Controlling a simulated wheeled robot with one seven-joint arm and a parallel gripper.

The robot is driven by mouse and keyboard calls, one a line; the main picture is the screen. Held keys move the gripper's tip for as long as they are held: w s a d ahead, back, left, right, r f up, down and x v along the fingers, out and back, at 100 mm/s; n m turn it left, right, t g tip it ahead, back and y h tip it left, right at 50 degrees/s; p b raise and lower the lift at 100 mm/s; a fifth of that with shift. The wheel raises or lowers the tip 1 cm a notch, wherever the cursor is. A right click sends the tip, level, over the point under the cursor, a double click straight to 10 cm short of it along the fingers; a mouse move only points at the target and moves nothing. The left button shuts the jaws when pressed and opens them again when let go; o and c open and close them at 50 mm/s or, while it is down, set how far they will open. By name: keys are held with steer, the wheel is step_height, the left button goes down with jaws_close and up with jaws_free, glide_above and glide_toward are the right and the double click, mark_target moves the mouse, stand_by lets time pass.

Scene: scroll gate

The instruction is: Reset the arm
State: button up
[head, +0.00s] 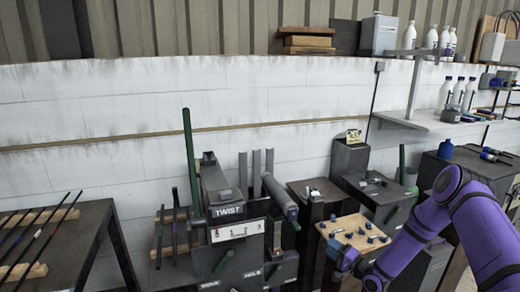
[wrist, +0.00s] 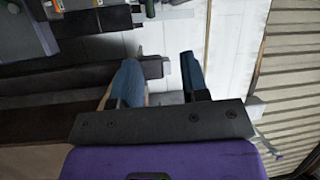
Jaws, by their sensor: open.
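My purple arm (head: 420,240) reaches in from the right edge of the head view and bends down toward the bottom. Its lower end is partly cut off by the bottom edge there. In the wrist view, my gripper (wrist: 160,78) has its two blue fingers apart, with nothing held between them. Pale wall and dark bench parts show beyond the fingers, and the wrist view is turned sideways.
A machine marked TWIST (head: 227,211) stands at the centre. A wooden board (head: 352,232) with several blue pieces lies close to the arm's left. A dark table (head: 70,245) with rods is at left. A shelf (head: 425,122) with white bottles is at upper right.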

steer(key=w+d+r+n+g+h, duration=0.1)
steer(key=w+r+n+h, duration=0.15)
steer(key=r, duration=0.75)
steer(key=w+d+r+n+g+h, duration=0.1)
steer(key=d+r+n+g+h, duration=0.2)
steer(key=r, duration=0.7)
steer(key=s+d+r+n+h, duration=0.1)
steer(key=s+r+h, duration=0.25)
steer(key=r, duration=0.55)
steer(key=s+r+h, duration=0.3)
steer(key=s+r, duration=0.2)
steer(key=r, duration=0.3)
steer(key=s+r+g+h, duration=0.1)
steer(key=s+r+h, duration=0.1)
steer(key=s+r, duration=0.65)
steer(key=s+a+r+n+g, duration=0.1)
steer(key=s+g, duration=0.1)
steer(key=s, duration=1.3)
steer(key=s+a+r+g+y, duration=0.1)
steer(key=s+g, duration=0.1)
steer(key=s, duration=1.4)
steer(key=shift+s+r+n, duration=0.15)
steer(key=shift+r+n, duration=0.2)
steer(key=shift+r, duration=0.05)
